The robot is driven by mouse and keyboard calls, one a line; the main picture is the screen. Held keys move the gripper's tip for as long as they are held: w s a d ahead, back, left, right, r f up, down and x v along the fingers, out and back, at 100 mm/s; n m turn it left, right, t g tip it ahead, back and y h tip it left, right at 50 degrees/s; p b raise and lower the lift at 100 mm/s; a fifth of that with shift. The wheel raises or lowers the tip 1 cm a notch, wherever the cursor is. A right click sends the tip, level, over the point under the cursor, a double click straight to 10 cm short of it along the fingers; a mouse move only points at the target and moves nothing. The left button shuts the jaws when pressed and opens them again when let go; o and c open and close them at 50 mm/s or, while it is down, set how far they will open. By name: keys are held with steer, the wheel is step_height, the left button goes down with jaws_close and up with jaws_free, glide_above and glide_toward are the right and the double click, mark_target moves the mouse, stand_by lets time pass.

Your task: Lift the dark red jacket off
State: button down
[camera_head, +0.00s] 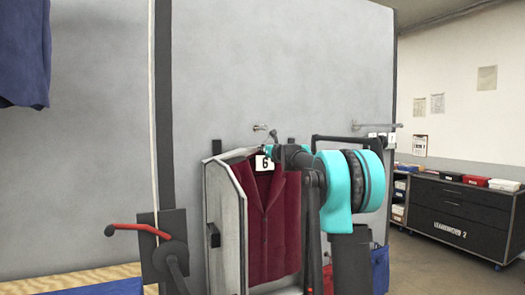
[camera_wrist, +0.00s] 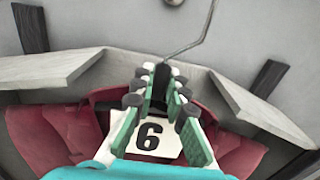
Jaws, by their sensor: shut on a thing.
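The dark red jacket (camera_head: 266,228) hangs upright inside a pale grey open frame in the head view. A white card with a black 6 (camera_head: 264,163) is at its collar. In the wrist view the jacket's shoulders (camera_wrist: 62,128) spread to both sides below the card (camera_wrist: 155,138). My gripper (camera_wrist: 160,86) is shut on the dark neck of the jacket's hanger, just above the card. The hanger's wire hook (camera_wrist: 203,42) rises from between the fingers. In the head view my gripper (camera_head: 269,149) is at the collar; my arm covers the jacket's right edge. I cannot tell whether the hook touches a peg.
The pale frame (camera_head: 220,172) closely flanks the jacket. A metal peg (camera_head: 260,127) juts from the grey wall above. A rail (camera_head: 378,125) is at the right. A red-handled lever (camera_head: 138,229) stands at the left front. A dark cabinet (camera_head: 456,215) stands far right.

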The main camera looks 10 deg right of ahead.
steer(key=v, duration=0.6)
steer(key=shift+s, duration=0.25)
stand_by(0.8)
steer(key=shift+s+d, duration=0.15)
steer(key=v, duration=1.5)
steer(key=shift+s, duration=0.3)
stand_by(0.4)
